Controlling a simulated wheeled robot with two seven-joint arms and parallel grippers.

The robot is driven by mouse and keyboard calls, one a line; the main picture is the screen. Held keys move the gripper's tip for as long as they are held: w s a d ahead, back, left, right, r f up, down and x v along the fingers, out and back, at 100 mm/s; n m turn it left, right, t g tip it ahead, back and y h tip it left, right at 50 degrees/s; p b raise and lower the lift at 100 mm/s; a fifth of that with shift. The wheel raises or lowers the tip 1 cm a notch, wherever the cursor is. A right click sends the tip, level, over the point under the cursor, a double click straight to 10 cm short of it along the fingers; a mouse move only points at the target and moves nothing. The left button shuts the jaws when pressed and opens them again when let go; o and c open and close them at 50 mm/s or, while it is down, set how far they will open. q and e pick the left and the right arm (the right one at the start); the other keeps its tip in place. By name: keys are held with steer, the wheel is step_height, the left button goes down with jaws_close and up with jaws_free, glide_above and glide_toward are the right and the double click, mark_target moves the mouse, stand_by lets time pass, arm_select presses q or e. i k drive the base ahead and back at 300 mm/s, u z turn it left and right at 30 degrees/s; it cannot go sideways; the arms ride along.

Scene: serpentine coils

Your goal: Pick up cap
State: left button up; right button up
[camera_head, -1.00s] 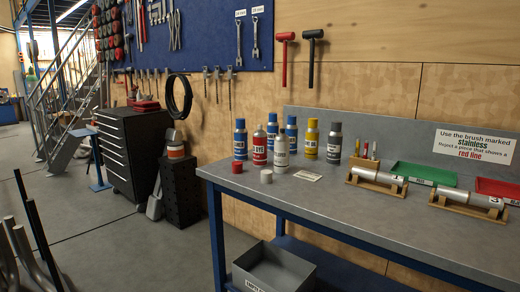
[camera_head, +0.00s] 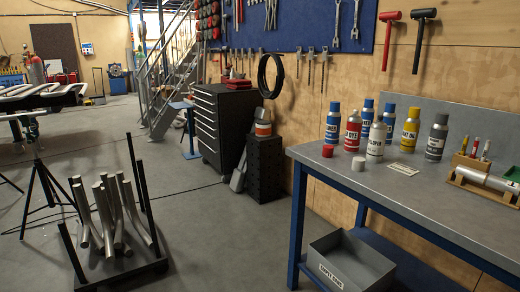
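Two loose caps sit near the left front corner of the grey workbench (camera_head: 400,203). The red cap (camera_head: 327,150) is nearest the left edge. The white cap (camera_head: 358,163) is to its right, in front of the cans. Behind them stand spray cans: a red-labelled dye can (camera_head: 352,132), a white developer can (camera_head: 376,141), several blue-labelled cans (camera_head: 333,122), a yellow can (camera_head: 409,126) and a grey can (camera_head: 437,137). The red and white cans show no coloured cap on top. Neither of my grippers is in view.
A grey bin (camera_head: 350,265) stands low beside the bench's blue leg (camera_head: 297,225). A wooden rack with a metal tube (camera_head: 487,182) is at the right. A cart of bent tubes (camera_head: 112,230) stands left on the floor. Open floor lies between cart and bench.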

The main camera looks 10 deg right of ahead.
mark_target(327, 151)
steer(key=u, duration=0.25)
steer(key=i, duration=3.15)
steer(key=z, duration=2.5)
